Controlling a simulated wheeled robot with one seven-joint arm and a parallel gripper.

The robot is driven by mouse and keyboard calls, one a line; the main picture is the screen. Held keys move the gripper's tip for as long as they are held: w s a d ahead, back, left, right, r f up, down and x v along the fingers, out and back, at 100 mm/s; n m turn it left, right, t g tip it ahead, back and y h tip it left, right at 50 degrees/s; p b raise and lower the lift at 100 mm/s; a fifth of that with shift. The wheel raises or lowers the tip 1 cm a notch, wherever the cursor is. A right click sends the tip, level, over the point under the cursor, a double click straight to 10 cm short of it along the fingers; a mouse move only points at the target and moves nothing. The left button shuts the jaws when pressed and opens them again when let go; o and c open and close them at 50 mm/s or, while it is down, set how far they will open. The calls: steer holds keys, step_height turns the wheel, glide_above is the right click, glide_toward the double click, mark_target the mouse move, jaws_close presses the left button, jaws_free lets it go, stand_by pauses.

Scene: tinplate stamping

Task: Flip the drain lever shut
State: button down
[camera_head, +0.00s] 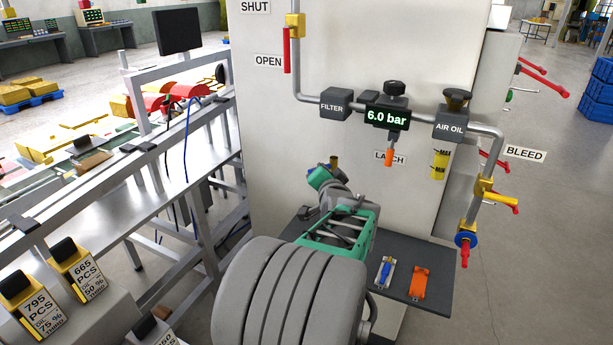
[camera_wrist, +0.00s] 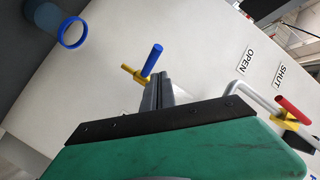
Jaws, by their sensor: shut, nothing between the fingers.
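The drain lever is a short blue handle (camera_wrist: 152,60) on a small yellow valve (camera_wrist: 133,76), standing out from the pale panel in the wrist view. My gripper (camera_wrist: 157,80) is shut and empty. Its fingertips appear right beside the blue handle's base; I cannot tell whether they touch. In the head view my gripper (camera_head: 328,168) reaches to the panel below the grey FILTER block (camera_head: 335,104).
A red lever (camera_head: 287,51) hangs at the OPEN label and also shows in the wrist view (camera_wrist: 292,108). A dark cylinder with a blue rim (camera_wrist: 72,32) is at upper left there. A dark shelf (camera_head: 437,290) holds blue and orange items. The gauge (camera_head: 387,117) reads 6.0 bar.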

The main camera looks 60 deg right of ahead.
steer(key=w+a+r+b, duration=0.1)
steer(key=a+r, duration=0.2)
steer(key=a, duration=0.7)
steer(key=shift+r, duration=0.15)
steer(key=shift+w, duration=0.1)
